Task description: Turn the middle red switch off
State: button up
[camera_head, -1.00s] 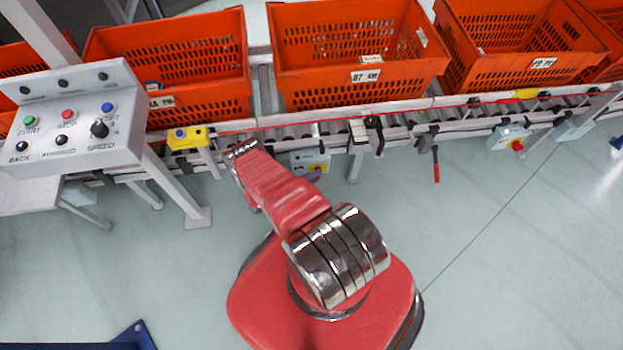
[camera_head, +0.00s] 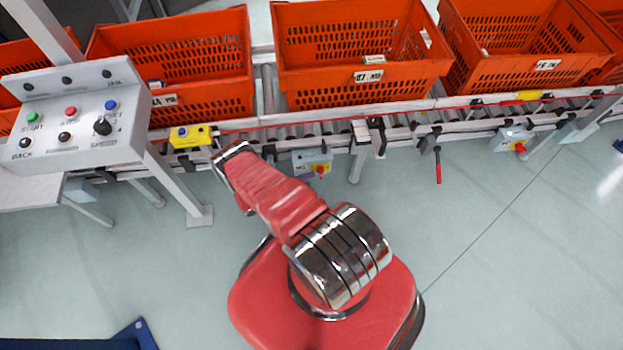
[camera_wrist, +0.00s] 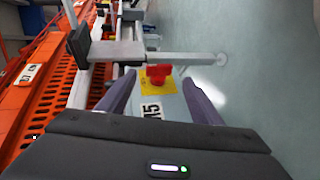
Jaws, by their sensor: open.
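The middle red switch (camera_head: 321,170) sits on a yellow plate on a grey box (camera_head: 303,163) under the conveyor rail, just right of my arm's end. In the wrist view, the red switch (camera_wrist: 158,74) stands on its yellow plate ahead, above a label on the box. My gripper (camera_wrist: 159,79) is open and empty, with one finger either side of the switch in the picture. A gap shows on both sides, and no contact is visible. How far the fingertips are from the switch in depth is hard to tell. In the head view my fingers are not clearly visible.
Orange totes (camera_head: 365,85) stand on the roller conveyor. Another red switch (camera_head: 520,147) is on a grey box at right. A red-handled lever (camera_head: 438,168) hangs from the rail. A control panel (camera_head: 75,125) and yellow button box (camera_head: 190,135) are at left. The floor in front is open.

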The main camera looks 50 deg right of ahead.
jog(key=v, duration=0.9)
jog(key=shift+w+a, duration=0.2)
jog(key=shift+a, duration=0.05)
jog(key=shift+s, duration=0.1)
